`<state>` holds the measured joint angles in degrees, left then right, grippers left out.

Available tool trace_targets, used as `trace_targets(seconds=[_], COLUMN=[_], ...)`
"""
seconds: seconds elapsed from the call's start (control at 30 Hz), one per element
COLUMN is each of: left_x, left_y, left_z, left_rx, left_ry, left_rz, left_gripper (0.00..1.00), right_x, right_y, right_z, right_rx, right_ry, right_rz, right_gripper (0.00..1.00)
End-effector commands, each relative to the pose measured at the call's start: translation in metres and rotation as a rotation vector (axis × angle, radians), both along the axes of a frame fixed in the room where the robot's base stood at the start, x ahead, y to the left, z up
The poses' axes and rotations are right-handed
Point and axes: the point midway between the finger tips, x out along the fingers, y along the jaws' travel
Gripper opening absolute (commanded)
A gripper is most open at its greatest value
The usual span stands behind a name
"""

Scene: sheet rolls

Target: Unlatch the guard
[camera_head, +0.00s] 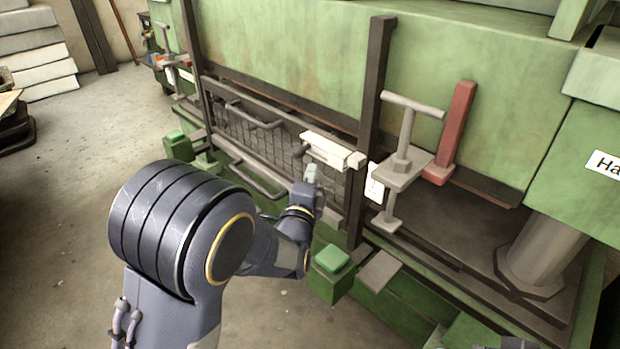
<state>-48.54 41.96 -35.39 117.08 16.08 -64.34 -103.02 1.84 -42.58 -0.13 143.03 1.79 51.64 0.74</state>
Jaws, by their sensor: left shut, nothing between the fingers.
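The guard (233,128) is a dark mesh panel in a frame, low on the front of the green machine. A pale latch block (327,149) sits at the guard's upper right corner, beside a dark upright post. My left gripper (312,172) is just below the latch block, in front of the mesh. It is shut and holds nothing. I cannot tell whether its tip touches the latch. My left wrist and forearm hide the lower right part of the guard. My right gripper is not clearly seen.
A grey T-handle (408,125) and a red lever (458,125) stand right of the post. A green button box (332,262) juts out below the guard. A thick grey column (543,252) stands at right. Open concrete floor (75,190) lies at left.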

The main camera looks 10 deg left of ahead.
Motion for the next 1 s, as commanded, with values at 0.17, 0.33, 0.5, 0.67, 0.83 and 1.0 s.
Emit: trace_targets(seconds=[0.17,0.33,0.5,0.67,0.83,1.0], left_x=[-0.014,-0.039,-0.067,-0.088,-0.097,-0.097], left_y=[0.001,0.002,0.004,0.006,0.007,0.008], left_z=[-0.003,-0.006,-0.01,-0.014,-0.015,-0.015], left_rx=[0.001,0.0,0.0,0.0,0.0,0.0], left_ry=[0.003,0.004,0.004,0.003,0.002,0.001], left_rz=[-0.004,-0.005,-0.006,-0.006,-0.004,-0.004], left_gripper=[0.0,0.0,0.0,0.0,0.0,0.0], right_x=[0.0,0.0,0.0,0.0,0.0,0.0], right_y=[0.0,0.0,0.0,0.0,0.0,0.0], right_z=[0.002,0.006,0.009,0.01,0.011,0.011], right_rx=[0.0,0.0,0.0,0.0,0.0,0.0], right_ry=[0.0,0.0,0.0,0.0,0.0,0.0], right_rz=[0.0,0.0,0.0,0.0,0.0,0.0], right_gripper=[0.65,0.65,0.65,0.65,0.65,0.65])
